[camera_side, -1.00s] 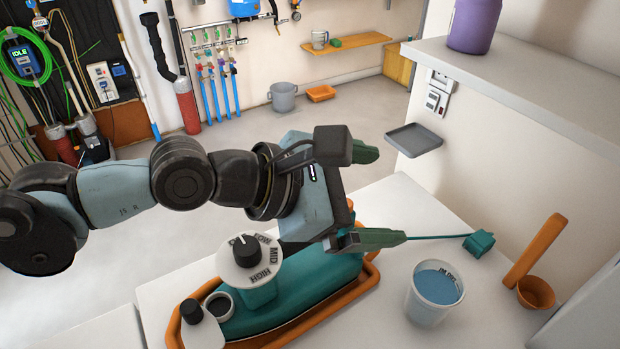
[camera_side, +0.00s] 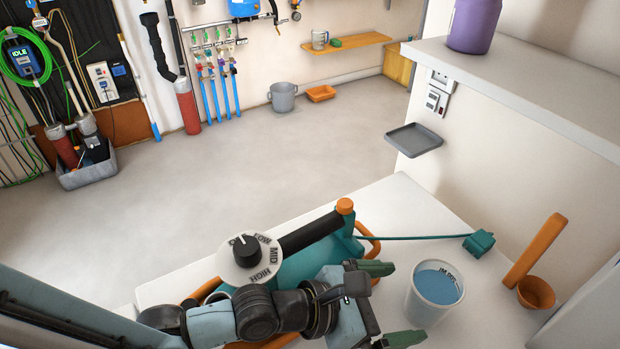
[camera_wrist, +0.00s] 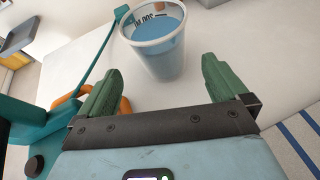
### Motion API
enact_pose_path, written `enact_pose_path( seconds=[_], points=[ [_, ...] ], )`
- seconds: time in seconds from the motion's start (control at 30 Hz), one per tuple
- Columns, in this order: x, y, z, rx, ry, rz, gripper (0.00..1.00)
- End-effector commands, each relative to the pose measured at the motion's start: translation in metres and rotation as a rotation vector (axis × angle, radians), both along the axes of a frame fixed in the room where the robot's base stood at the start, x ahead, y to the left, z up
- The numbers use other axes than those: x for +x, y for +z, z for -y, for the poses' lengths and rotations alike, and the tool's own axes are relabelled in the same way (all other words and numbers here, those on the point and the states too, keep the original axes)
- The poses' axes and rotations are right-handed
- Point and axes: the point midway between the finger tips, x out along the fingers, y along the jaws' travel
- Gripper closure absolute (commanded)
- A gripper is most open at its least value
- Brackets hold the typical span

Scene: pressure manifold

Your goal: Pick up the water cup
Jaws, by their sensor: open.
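The water cup (camera_side: 434,293) is a white, slightly see-through cup with blue water in it and dark lettering near the rim. It stands upright on the white counter, right of my gripper (camera_side: 388,304) in the side view. In the wrist view the cup (camera_wrist: 155,45) is just beyond the fingertips, in line with the gap between them. My gripper (camera_wrist: 165,78) is open, with its two green fingers spread wide and nothing between them. The fingers do not appear to touch the cup.
A teal machine with a dial (camera_side: 246,252) and an orange-tipped black handle (camera_side: 318,230) sits left of the cup. A teal plug (camera_side: 479,243) on a cord lies behind it. An orange scoop (camera_side: 535,291) stands to the right. Bare counter (camera_side: 415,212) lies behind the cup.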

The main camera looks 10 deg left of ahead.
Motion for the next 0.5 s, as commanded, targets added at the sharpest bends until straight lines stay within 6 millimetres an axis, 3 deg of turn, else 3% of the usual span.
enact_pose_path(
  seconds=[0.5],
  points=[
    [0.025, -0.019, 0.051, 0.000, 0.000, 0.000, 0.00]
  ],
)
